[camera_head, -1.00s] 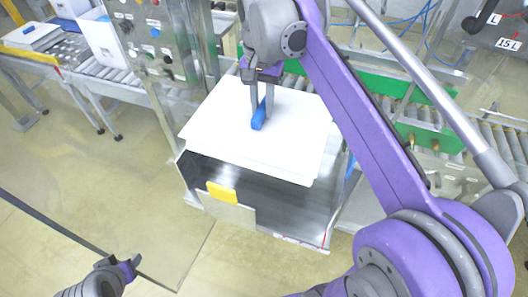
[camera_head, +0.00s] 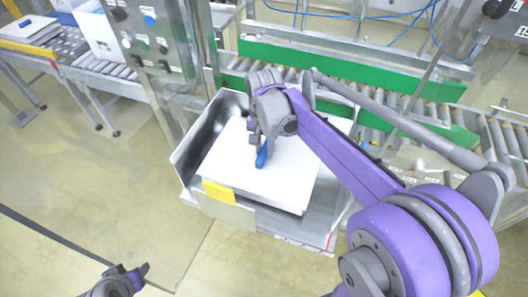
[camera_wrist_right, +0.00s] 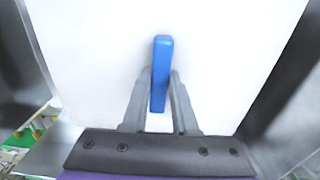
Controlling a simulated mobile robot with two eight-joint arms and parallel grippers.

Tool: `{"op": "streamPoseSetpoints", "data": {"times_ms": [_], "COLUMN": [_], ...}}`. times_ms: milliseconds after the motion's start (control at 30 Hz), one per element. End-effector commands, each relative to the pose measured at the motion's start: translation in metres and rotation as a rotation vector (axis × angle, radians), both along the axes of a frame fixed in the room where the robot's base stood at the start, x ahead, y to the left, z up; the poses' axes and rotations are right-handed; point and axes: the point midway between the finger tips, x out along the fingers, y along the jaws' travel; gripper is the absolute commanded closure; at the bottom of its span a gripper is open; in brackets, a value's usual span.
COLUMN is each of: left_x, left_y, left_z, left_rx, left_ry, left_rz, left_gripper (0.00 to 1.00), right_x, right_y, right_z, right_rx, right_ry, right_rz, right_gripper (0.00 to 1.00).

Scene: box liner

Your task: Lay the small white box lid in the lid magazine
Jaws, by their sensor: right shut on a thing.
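The white box lid (camera_head: 240,180) is a flat white panel with a blue grip (camera_head: 262,155) standing up from it. My right gripper (camera_head: 258,143) is shut on the blue grip from above. In the right wrist view the two fingers clasp the grip (camera_wrist_right: 161,60) over the white lid (camera_wrist_right: 90,60). The lid lies between the walls of the open metal lid magazine (camera_head: 185,160). Whether it rests on something white beneath or still hangs slightly is hard to tell. My left gripper (camera_head: 138,273) is at the bottom left, away from the magazine; its fingers are unclear.
A yellow tag (camera_head: 218,192) sits on the magazine's front wall. Behind it runs a roller conveyor with green side rails (camera_head: 340,70). A control panel (camera_head: 150,45) stands at the back left, beside another conveyor with white boxes (camera_head: 97,30). The floor in front is clear.

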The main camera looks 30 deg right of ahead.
Motion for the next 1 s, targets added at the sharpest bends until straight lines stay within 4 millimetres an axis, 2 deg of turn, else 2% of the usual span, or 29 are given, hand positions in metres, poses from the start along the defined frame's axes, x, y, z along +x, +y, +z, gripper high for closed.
{"op": "streamPoseSetpoints", "data": {"times_ms": [33,133,533,567,700,1000], "left_x": [0.000,0.000,-0.002,-0.002,-0.001,-0.001], "left_y": [0.000,0.000,0.000,0.000,0.000,0.000], "left_z": [-0.001,-0.001,-0.005,-0.004,-0.004,-0.002], "left_rx": [0.000,0.000,0.000,0.000,0.000,0.000], "left_ry": [0.001,0.001,0.004,0.003,0.003,0.002], "left_rz": [0.000,0.000,0.000,0.000,0.000,0.000], "left_gripper": [0.50,0.50,0.50,0.50,0.50,0.50], "right_x": [0.000,0.000,0.000,0.000,0.000,0.000], "right_y": [0.000,0.000,0.000,0.000,0.000,0.000], "right_z": [-0.008,-0.016,-0.022,-0.021,-0.020,-0.018], "right_rx": [0.000,0.000,-0.001,0.000,0.000,0.000], "right_ry": [0.000,0.000,0.001,0.000,0.000,0.000], "right_rz": [0.000,0.000,0.000,0.000,0.000,0.000], "right_gripper": [1.00,1.00,1.00,0.68,0.43,0.43]}}
